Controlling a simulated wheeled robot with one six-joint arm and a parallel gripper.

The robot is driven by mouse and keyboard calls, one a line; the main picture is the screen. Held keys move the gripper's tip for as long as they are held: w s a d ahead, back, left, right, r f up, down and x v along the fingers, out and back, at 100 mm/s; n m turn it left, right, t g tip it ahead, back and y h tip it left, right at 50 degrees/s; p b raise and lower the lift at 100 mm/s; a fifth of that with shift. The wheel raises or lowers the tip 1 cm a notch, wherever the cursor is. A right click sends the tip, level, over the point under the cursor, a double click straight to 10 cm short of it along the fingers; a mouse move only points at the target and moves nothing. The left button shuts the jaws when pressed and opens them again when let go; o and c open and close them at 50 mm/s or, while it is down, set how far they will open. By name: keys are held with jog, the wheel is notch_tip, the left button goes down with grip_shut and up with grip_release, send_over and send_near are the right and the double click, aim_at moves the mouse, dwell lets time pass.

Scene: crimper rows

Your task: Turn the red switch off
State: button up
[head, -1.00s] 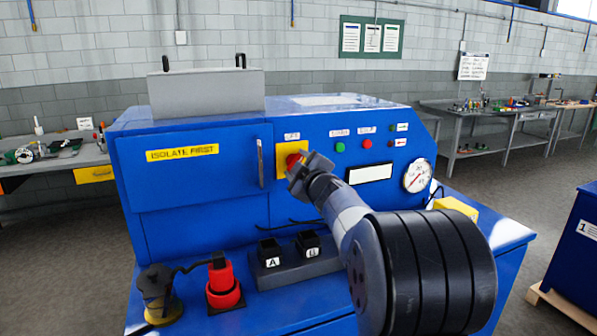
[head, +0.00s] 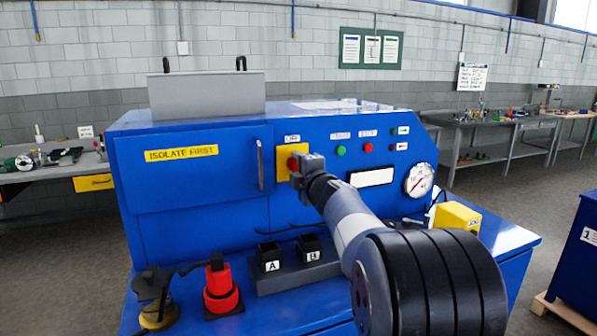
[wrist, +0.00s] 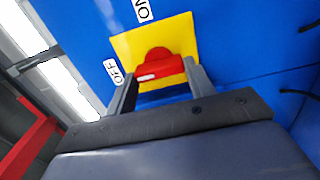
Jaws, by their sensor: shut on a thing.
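The red switch (head: 292,163) is a rotary knob on a yellow plate (head: 282,150) on the front of the blue machine. It also shows in the wrist view (wrist: 158,62), with a white mark on its bar towards the OFF label (wrist: 115,71). The ON label (wrist: 142,10) lies beyond the plate's upper edge there. My gripper (head: 299,168) is at the switch and partly covers it in the head view. In the wrist view its two fingers stand on either side of the red bar, shut on it.
A door with a handle (head: 260,165) is left of the switch. A green button (head: 341,150), a red button (head: 367,147) and a gauge (head: 419,180) are to its right. Sockets A and B (head: 309,248) and a red plug (head: 219,285) are on the ledge below.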

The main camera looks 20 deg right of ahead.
dwell(0.4)
jog(key=o, duration=1)
jog(key=s, duration=1.1)
jog(key=shift+b, duration=0.4)
jog(key=shift+w, duration=0.15)
jog(key=w+p, duration=0.1)
jog(key=w, duration=0.9)
jog(key=shift+w, duration=0.35)
